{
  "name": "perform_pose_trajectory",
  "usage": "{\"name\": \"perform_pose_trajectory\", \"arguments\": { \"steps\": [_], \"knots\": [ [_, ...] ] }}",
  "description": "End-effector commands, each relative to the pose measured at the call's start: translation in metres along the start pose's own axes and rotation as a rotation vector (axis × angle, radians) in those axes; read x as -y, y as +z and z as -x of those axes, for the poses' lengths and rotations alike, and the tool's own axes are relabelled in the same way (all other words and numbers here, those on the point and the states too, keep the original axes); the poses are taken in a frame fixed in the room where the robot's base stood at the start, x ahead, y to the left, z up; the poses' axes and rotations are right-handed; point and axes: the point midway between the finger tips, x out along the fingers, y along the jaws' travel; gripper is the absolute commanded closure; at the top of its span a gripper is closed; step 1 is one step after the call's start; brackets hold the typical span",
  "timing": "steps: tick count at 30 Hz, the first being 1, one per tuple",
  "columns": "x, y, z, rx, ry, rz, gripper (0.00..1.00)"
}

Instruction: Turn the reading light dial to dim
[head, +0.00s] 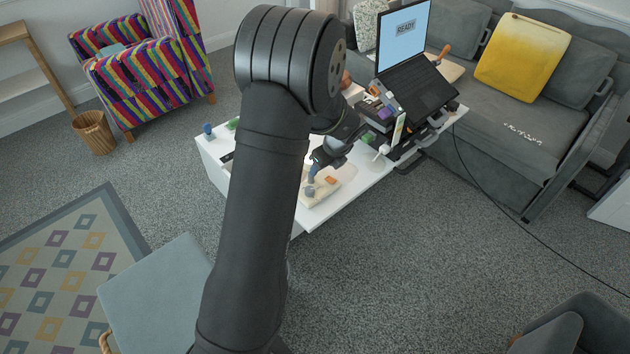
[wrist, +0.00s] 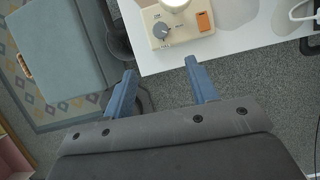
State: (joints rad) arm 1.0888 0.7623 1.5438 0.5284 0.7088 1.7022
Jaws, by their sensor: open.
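The dial (wrist: 160,30) is a grey round knob on a cream control box (wrist: 186,34). Small marks sit around it, but their wording and the dial's setting are too small to read. The box also holds an orange switch (wrist: 204,20) and a white round part (wrist: 175,3), cut off at the top edge. In the wrist view my gripper (wrist: 160,67) has its blue fingers spread, with nothing between them. The dial lies ahead of the fingertips, apart from them. In the head view the box (head: 345,184) is partly hidden by my arm.
The box lies near the edge of a white table (head: 360,186). A laptop (head: 415,85) on a stand and several small craft items crowd the table's far right. A blue-grey cushioned seat (wrist: 55,50) stands to the left in the wrist view. Carpeted floor is open in front.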

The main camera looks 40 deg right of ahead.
Motion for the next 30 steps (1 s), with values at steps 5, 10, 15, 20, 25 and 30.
{"name": "perform_pose_trajectory", "arguments": {
  "steps": [5,10,15,20,25,30],
  "knots": [
    [-0.009,-0.001,-0.001,0.005,-0.046,-0.114,0.47],
    [-0.009,-0.002,-0.019,0.005,-0.046,-0.120,0.47],
    [-0.007,-0.002,-0.051,0.004,-0.045,-0.118,0.47],
    [-0.005,-0.001,-0.081,0.005,-0.046,-0.118,0.47],
    [-0.004,-0.002,-0.113,0.005,-0.046,-0.118,0.47],
    [-0.003,-0.001,-0.142,0.005,-0.046,-0.117,0.47]
  ]
}}
